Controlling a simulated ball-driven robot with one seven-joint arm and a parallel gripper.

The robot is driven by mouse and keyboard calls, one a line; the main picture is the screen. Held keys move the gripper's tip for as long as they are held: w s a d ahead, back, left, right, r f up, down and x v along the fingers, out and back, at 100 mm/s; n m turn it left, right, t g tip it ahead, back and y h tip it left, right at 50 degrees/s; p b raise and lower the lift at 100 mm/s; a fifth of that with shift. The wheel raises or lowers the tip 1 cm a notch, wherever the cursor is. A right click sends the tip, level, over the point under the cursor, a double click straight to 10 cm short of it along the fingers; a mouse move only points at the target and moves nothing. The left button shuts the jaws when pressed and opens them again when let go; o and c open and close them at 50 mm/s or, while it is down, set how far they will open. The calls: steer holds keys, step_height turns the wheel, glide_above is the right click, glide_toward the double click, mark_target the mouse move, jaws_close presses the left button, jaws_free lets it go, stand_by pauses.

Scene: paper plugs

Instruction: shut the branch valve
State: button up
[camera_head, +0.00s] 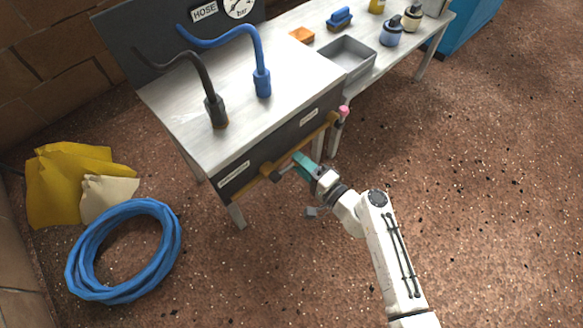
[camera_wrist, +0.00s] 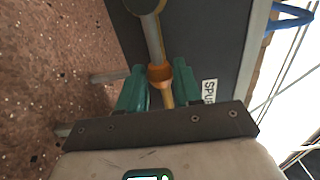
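A yellow-brown pipe (camera_head: 322,132) runs along the bench's dark front panel. A dark fitting (camera_head: 275,177) sits on it near the left; I cannot tell whether it is the branch valve. My gripper (camera_head: 301,162), with teal fingers, is at the pipe, right of that fitting. In the wrist view my gripper (camera_wrist: 160,88) is open, its fingers on either side of an orange-brown collar (camera_wrist: 159,76) and yellow rod (camera_wrist: 167,97). A grey bar (camera_wrist: 153,40) runs up from the collar to a dark rounded part (camera_wrist: 145,4). Finger contact is unclear.
A "SPU…" label (camera_wrist: 210,91) is on the panel. A pink-tipped part (camera_head: 343,110) stands at the pipe's right end. The bench top (camera_head: 185,122) carries black (camera_head: 215,110) and blue (camera_head: 262,84) hoses. A coiled blue hose (camera_head: 78,262) and yellow sacks (camera_head: 55,180) lie at left.

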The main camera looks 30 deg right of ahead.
steer(key=shift+c, duration=1.2)
steer(key=shift+a+r+n+b, duration=0.1)
steer(key=shift+r+n+b, duration=0.2)
steer(key=shift+r+n, duration=0.35)
steer(key=shift+r+n+b, duration=0.25)
steer(key=shift+r+n, duration=0.1)
steer(key=shift+n, duration=0.6)
steer(key=shift+s+a+r+n+b, duration=0.1)
steer(key=shift+a+r+n+b, duration=0.1)
steer(key=shift+r+n+b, duration=0.4)
steer(key=shift+s+a+r+n+b, duration=0.1)
steer(key=shift+a+r+n, duration=0.15)
steer(key=shift+n, duration=0.65)
